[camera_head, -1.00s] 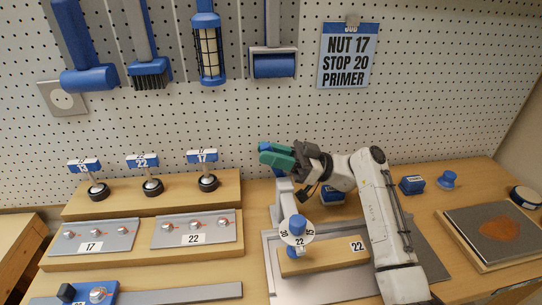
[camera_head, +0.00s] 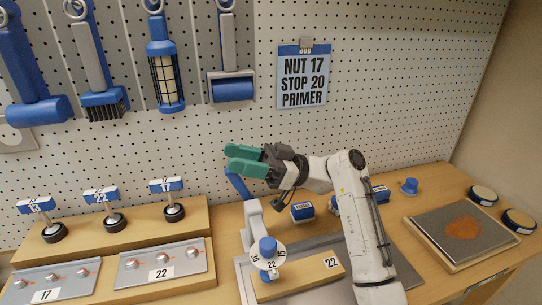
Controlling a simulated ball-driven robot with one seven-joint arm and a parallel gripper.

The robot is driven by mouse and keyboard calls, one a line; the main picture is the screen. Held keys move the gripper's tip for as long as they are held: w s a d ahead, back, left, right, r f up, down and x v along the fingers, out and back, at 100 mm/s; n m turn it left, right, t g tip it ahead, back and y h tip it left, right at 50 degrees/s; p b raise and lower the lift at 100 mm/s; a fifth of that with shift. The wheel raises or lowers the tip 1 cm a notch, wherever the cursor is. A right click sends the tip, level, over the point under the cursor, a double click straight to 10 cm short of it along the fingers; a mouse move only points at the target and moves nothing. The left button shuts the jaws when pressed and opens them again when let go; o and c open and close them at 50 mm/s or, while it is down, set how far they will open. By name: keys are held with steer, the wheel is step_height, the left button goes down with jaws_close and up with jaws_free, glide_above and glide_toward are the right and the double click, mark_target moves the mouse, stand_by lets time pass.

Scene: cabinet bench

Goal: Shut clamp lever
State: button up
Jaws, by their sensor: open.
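The clamp's blue lever (camera_head: 237,184) stands raised and tilted at the top of a grey upright arm (camera_head: 253,217). My gripper (camera_head: 228,158) has green fingers spread apart and empty. In the picture it is just above the lever and overlaps its upper end, so I cannot tell whether they touch.
A sign (camera_head: 303,80) reads NUT 17, STOP 20, PRIMER. Racks with labelled knobs (camera_head: 113,222) and grey plates (camera_head: 162,263) stand left. Blue blocks (camera_head: 302,211), round tins (camera_head: 483,195) and a tray with a brown patch (camera_head: 418,229) are right. Tools hang above.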

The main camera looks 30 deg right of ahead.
steer(key=s+r+b, duration=0.1)
steer(key=s+r, duration=0.6)
steer(key=s, duration=0.4)
steer(key=shift+s+a, duration=0.2)
steer(key=shift+s, duration=0.1)
